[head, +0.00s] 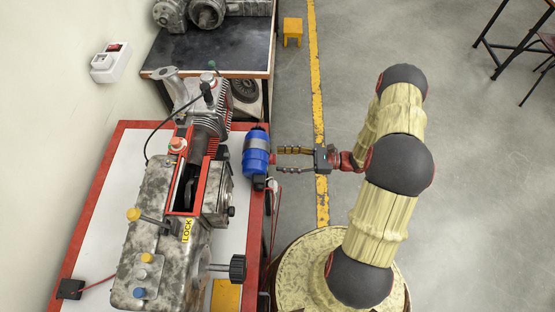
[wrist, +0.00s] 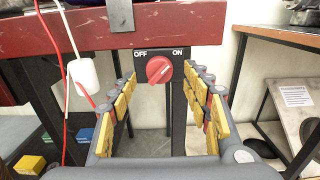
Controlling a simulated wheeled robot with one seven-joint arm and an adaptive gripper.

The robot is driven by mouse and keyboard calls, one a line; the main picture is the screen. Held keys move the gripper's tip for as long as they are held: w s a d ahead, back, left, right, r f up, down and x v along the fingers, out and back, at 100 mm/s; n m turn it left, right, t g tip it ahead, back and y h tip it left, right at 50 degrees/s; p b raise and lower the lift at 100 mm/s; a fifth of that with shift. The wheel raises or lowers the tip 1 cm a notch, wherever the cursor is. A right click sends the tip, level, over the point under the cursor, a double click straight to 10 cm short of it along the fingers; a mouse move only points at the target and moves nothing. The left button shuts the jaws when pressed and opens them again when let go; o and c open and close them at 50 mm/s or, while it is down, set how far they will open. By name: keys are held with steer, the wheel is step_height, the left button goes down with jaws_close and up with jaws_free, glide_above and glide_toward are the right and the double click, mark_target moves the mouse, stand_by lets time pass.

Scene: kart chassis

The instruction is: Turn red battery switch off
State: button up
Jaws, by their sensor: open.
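The red battery switch (wrist: 159,70) is a round knob on a dark plate under the red beam, with OFF printed at its upper left and ON at its upper right. A pale mark on the knob appears to slant to the upper right, toward ON. My gripper (wrist: 160,77) is open, with its yellow-padded fingers to the left and right of the knob. No contact shows, and I cannot tell the exact depth gap. In the head view my gripper (head: 279,160) points left at the bench's right edge, beside the blue cylinder.
The blue cylinder (head: 256,152) sits at the edge of the red-framed bench (head: 91,188). A white cup-like part (wrist: 84,73) and red and white cables hang left of the switch. A wall box (head: 110,63) has a red rocker.

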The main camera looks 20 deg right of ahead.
mark_target(272, 159)
steer(key=shift+x, duration=1.25)
steer(key=shift+c, duration=1.1)
steer(key=c, duration=0.9)
steer(key=shift+c, duration=0.2)
steer(key=shift+n, duration=0.3)
steer(key=n+b, duration=0.4)
steer(key=n, duration=1.2)
steer(key=shift+n, duration=0.7)
